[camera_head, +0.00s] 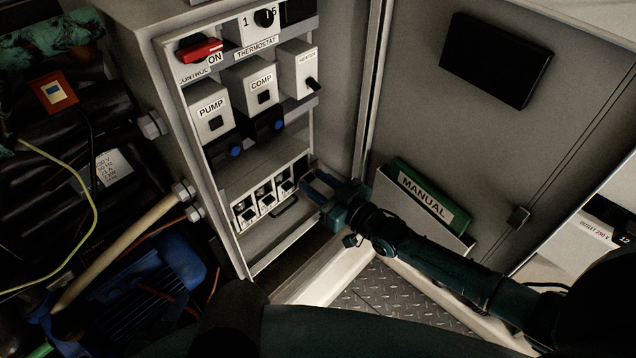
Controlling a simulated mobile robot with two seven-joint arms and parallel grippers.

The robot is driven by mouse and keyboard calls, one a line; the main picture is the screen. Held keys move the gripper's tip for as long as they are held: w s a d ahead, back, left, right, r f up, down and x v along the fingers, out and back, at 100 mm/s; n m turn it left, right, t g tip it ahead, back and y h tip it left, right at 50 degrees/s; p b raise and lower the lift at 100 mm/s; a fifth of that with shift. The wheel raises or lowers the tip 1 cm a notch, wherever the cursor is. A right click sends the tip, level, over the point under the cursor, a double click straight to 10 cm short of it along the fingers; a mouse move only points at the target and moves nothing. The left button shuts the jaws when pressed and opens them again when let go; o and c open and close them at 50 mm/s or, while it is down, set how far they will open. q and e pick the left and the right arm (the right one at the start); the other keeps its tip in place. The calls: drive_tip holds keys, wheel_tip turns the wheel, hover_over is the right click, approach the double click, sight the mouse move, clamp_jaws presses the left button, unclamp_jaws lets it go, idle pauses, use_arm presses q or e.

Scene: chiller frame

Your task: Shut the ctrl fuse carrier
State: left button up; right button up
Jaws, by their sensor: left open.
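A row of three white fuse carriers with black parts sits low in the panel: left (244,212), middle (265,201) and right (286,189). Their small labels are too small to read, so I cannot tell which is ctrl. A dark loop-shaped piece (284,208) sticks out below the right one; I cannot tell whether it is a swung-out carrier. Contact is not clear. My right gripper is not in view.
Above are PUMP (211,112), COMP (261,88) and HEATER (298,70) units, a red control switch (200,49) and a thermostat (262,20). The door with a MANUAL holder (425,197) is at right.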

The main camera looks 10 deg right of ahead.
clamp_jaws()
drive_tip(key=shift+r+p, duration=0.25)
drive_tip(key=shift+p, duration=0.25)
drive_tip(key=g+p, duration=0.1)
drive_tip(key=p, duration=0.2)
drive_tip(key=w+r+g+h+p, duration=0.1)
drive_tip(key=p, duration=0.2)
drive_tip(key=shift+a+r+h, duration=0.25)
drive_tip(key=shift+r+h, duration=0.05)
drive_tip(key=shift+a+g+p, duration=0.1)
drive_tip(key=shift+g+p, duration=0.3)
drive_tip(key=shift+w+f+g+h, duration=0.15)
drive_tip(key=shift+f+g+h, duration=0.05)
drive_tip(key=shift+g+h, duration=0.1)
use_arm(q)
drive_tip(key=shift+w+d+r+m+g, duration=0.15)
drive_tip(key=shift+d+r+m+g, duration=0.1)
drive_tip(key=shift+r+g, duration=0.25)
drive_tip(key=shift+w+d+r+m+g, duration=0.1)
drive_tip(key=shift+d+r+m+g, duration=0.2)
drive_tip(key=shift+r, duration=0.3)
use_arm(e)
drive_tip(key=shift+f, duration=0.1)
